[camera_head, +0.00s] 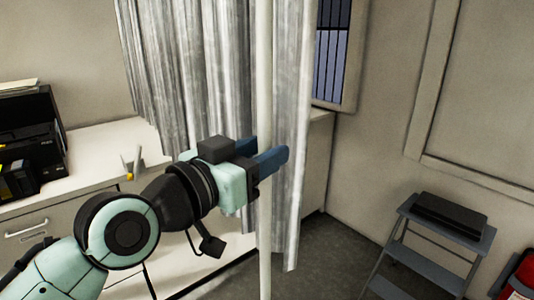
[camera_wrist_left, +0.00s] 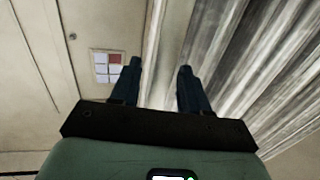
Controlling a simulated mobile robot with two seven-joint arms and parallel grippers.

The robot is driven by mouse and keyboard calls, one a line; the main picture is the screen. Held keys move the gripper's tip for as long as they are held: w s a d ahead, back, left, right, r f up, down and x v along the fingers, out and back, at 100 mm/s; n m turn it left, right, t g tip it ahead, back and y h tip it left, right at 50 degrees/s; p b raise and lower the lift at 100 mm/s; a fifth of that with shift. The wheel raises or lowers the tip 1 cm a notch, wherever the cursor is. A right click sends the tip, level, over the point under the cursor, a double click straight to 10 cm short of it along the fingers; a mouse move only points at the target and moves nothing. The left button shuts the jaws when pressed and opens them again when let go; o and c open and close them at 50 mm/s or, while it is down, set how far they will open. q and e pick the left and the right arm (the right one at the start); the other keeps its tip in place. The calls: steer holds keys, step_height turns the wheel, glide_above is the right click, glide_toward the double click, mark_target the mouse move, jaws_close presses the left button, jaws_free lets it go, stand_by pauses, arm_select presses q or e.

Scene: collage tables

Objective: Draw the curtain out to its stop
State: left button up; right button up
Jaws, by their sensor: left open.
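The pale grey pleated curtain (camera_head: 190,60) hangs from above the top of the head view. A thin white upright pole (camera_head: 264,60) runs in front of its right part, above and below my gripper. My left gripper (camera_head: 270,152) is open, its blue fingers at the pole and in front of the curtain. In the left wrist view, a pale strip (camera_wrist_left: 163,45) passes between the spread fingers; I cannot tell whether they touch it. The curtain folds (camera_wrist_left: 245,65) lie to the right there. The curtain's top and rail are out of view. My right gripper is not in view.
A white counter (camera_head: 95,150) with a black machine (camera_head: 28,135) stands at left. A grey step stool (camera_head: 440,240) and a red object (camera_head: 522,275) stand at lower right. A barred window (camera_head: 332,60) is behind the curtain's right side. Bare floor lies between curtain and stool.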

arm_select(q)
steer(key=b+v, duration=0.3)
steer(key=v, duration=0.9)
steer(key=shift+b, duration=0.4)
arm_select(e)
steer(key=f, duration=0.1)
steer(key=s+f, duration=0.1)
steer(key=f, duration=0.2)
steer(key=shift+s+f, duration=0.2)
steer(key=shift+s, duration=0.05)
arm_select(q)
steer(key=shift+d, duration=0.15)
